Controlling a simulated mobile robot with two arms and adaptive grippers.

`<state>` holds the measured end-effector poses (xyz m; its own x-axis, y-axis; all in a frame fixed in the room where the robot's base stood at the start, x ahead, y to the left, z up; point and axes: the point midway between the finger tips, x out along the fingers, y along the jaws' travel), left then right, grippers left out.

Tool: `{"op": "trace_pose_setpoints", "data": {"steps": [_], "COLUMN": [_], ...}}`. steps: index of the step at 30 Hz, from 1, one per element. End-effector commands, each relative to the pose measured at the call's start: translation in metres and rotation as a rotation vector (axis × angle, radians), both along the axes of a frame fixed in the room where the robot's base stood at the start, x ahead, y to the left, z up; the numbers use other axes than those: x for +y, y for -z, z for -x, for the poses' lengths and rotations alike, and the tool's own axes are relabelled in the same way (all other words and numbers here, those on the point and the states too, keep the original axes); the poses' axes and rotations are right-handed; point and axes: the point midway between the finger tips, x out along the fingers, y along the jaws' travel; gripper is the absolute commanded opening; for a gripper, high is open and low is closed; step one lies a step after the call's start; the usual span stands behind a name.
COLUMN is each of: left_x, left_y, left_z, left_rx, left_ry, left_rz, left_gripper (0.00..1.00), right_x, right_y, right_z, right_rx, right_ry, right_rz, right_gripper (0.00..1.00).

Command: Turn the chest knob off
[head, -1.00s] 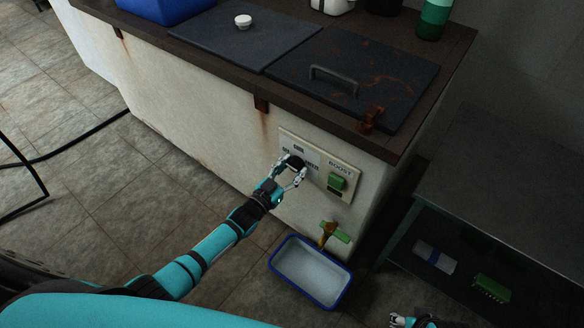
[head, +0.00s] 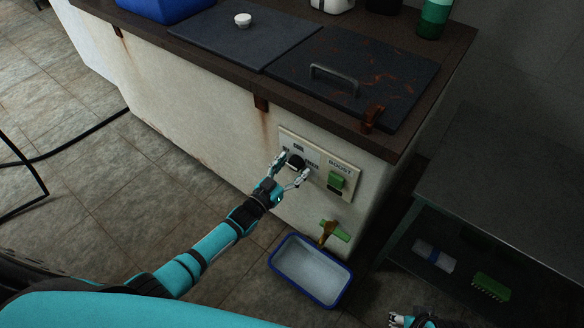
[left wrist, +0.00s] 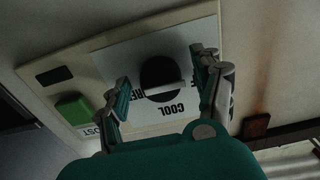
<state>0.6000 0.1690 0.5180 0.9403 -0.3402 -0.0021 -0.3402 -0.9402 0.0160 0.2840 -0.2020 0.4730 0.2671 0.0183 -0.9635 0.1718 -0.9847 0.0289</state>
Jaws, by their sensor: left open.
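The chest knob (head: 296,162) is a black round dial on a pale control panel (head: 318,186) on the chest's front wall. In the left wrist view the knob (left wrist: 163,80) shows a light bar across it, on a white label with "COOL" and partly covered words. My left gripper (head: 292,172) is open, its two fingers on either side of the knob. In the left wrist view the fingers of my left gripper (left wrist: 165,82) show a gap to the knob on both sides. Part of my right gripper (head: 398,320) shows at the bottom edge; its jaws are unclear.
A green BOOST switch (head: 336,181) sits right of the knob. Below are a brass tap with a green handle (head: 342,231) and a blue-rimmed tray (head: 312,292) on the floor. A metal table (head: 500,190) stands at right. The floor at left is mostly clear.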

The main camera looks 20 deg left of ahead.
Motion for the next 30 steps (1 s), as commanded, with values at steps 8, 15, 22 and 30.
{"op": "trace_pose_setpoints", "data": {"steps": [8,15,22,30], "left_x": [0.003,0.019,0.034,0.041], "left_y": [0.001,0.001,0.000,-0.001], "left_z": [0.009,0.054,0.095,0.113], "left_rx": [0.001,0.003,0.001,-0.001], "left_ry": [0.000,0.001,0.001,0.000], "left_rz": [-0.001,-0.001,-0.001,0.000], "left_gripper": [0.67,0.67,0.67,0.67], "right_x": [0.001,0.000,0.000,0.000], "right_y": [-0.001,-0.001,-0.001,0.000], "right_z": [0.000,0.000,0.000,0.000], "right_rx": [-0.002,-0.001,-0.001,0.000], "right_ry": [-0.002,0.000,0.000,0.000], "right_rz": [-0.002,-0.001,0.000,0.000], "right_gripper": [0.40,0.40,0.40,0.40]}}
